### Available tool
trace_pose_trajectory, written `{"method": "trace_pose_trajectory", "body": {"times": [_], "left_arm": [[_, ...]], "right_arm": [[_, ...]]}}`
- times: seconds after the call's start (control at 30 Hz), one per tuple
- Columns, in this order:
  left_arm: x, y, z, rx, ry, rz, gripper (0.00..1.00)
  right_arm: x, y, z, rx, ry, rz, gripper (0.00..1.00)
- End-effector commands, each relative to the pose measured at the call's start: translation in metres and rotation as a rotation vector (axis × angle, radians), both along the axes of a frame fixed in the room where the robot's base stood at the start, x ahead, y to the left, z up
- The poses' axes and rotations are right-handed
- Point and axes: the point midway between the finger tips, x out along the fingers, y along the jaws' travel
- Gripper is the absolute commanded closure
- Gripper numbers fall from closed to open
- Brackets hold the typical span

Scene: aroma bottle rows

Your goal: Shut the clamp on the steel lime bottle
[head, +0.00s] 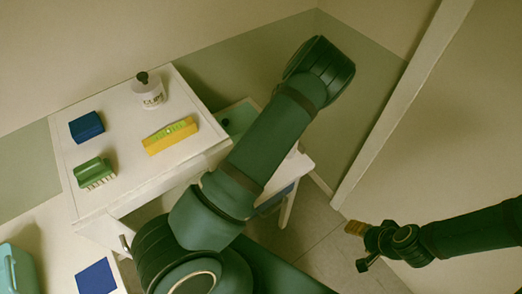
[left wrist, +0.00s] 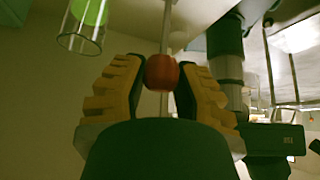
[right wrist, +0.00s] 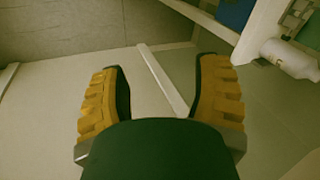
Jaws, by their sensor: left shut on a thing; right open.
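A pale bottle (head: 151,92) with a dark cap stands upright near the back of the white table; its dark lettering is too small to read surely. I cannot pick out a clamp on it. My left gripper (left wrist: 160,85) is closed around a red-orange round knob (left wrist: 161,72) on a thin pale rod. In the head view my left arm hides this gripper. My right gripper (head: 354,235) is open and empty, over the floor at the right, well away from the table. The right wrist view also shows its spread yellow fingers (right wrist: 160,95).
On the white table (head: 125,150) lie a blue block (head: 87,127), a green brush (head: 94,172) and a yellow-green block (head: 170,135). A teal container (head: 14,270) stands lower left, near a blue square (head: 97,277). A clear green-filled cylinder (left wrist: 82,28) is near my left gripper.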

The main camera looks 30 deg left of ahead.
Motion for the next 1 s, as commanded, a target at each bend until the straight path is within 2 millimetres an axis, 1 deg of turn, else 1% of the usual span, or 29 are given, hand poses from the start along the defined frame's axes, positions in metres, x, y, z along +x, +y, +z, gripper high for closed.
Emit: {"method": "trace_pose_trajectory", "body": {"times": [0.23,0.27,0.3,0.37,0.4,0.43,0.47,0.57,0.67,0.8,0.87,1.0], "left_arm": [[0.001,-0.002,-0.001,-0.002,-0.004,-0.001,1.0],[0.001,-0.002,-0.001,-0.002,-0.004,-0.001,1.0],[0.001,-0.002,-0.001,-0.002,-0.004,-0.001,1.0],[0.001,-0.002,-0.002,-0.002,-0.004,-0.001,1.0],[0.001,-0.002,-0.002,-0.002,-0.004,-0.001,1.0],[0.001,-0.002,-0.002,-0.002,-0.004,-0.001,1.0],[0.001,-0.002,-0.002,-0.002,-0.004,-0.001,1.0],[0.001,-0.002,-0.002,-0.003,-0.004,0.0,1.0],[0.001,-0.002,-0.002,-0.003,-0.004,0.0,1.0],[0.001,-0.002,-0.002,-0.003,-0.004,0.0,1.0],[0.001,-0.002,-0.002,-0.004,-0.004,-0.001,1.0],[0.001,-0.002,-0.002,-0.004,-0.004,-0.001,1.0]], "right_arm": [[0.0,0.0,0.0,0.0,0.0,0.0,0.37],[0.0,0.0,0.0,0.0,0.0,0.0,0.35],[0.0,0.0,0.0,0.0,-0.001,0.001,0.49],[0.001,0.001,-0.001,-0.002,-0.01,0.015,0.7],[0.003,0.003,-0.002,-0.005,-0.024,0.033,0.84],[0.005,0.005,-0.003,-0.009,-0.041,0.055,0.95],[0.007,0.008,-0.004,-0.014,-0.061,0.084,1.0],[0.018,0.022,-0.009,-0.038,-0.169,0.23,1.0],[0.033,0.043,-0.015,-0.077,-0.331,0.435,1.0],[0.051,0.08,-0.021,-0.144,-0.592,0.74,1.0],[0.056,0.098,-0.022,-0.176,-0.707,0.864,1.0],[0.062,0.14,-0.022,-0.258,-0.984,1.13,1.0]]}}
